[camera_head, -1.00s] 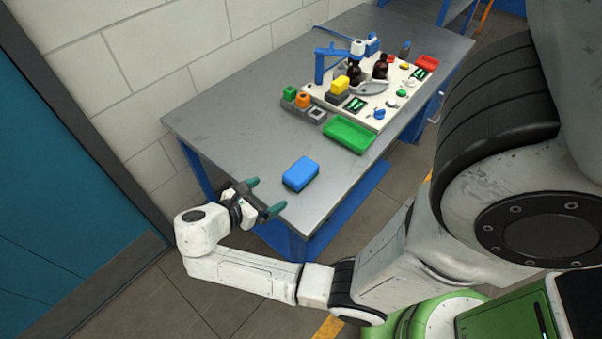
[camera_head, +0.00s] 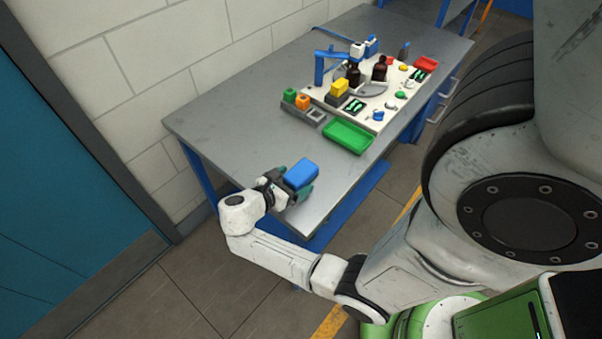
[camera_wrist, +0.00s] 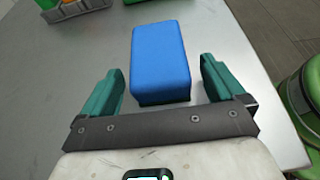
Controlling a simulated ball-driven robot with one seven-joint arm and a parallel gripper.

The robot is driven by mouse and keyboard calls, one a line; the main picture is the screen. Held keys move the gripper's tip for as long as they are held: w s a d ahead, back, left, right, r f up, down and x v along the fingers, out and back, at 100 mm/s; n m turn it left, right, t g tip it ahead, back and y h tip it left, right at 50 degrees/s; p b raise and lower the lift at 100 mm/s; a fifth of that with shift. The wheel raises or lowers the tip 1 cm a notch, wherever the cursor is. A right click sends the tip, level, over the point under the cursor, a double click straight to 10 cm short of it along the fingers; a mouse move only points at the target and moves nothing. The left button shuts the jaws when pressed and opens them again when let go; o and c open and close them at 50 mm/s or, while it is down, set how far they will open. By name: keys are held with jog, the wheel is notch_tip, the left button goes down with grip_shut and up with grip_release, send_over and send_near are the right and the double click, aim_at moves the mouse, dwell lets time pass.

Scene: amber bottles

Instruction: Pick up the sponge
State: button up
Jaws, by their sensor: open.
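The blue sponge (camera_head: 300,173) lies on the near left end of the grey metal table, and it also shows in the wrist view (camera_wrist: 160,62). My gripper (camera_wrist: 160,84) is open, with its green fingers on either side of the sponge's near end. A gap shows between the sponge and each finger in the wrist view. In the head view my gripper (camera_head: 293,182) is at the sponge, its wrist partly over the table's near edge. The sponge's underside is hidden.
The table (camera_head: 230,140) is bare around the sponge. Farther back are a green tray (camera_head: 347,137), a grey holder with green and orange blocks (camera_head: 303,102), a white board with brown bottles (camera_head: 353,73) and a red tray (camera_head: 427,64). A wall borders the table's left side.

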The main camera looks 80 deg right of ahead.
jog(key=shift+s+d+f, duration=0.1)
jog(key=shift+s+d, duration=0.05)
jog(key=shift+d, duration=0.1)
jog(key=shift+c, duration=0.3)
jog(key=c, duration=1.1)
jog(key=shift+o, duration=0.2)
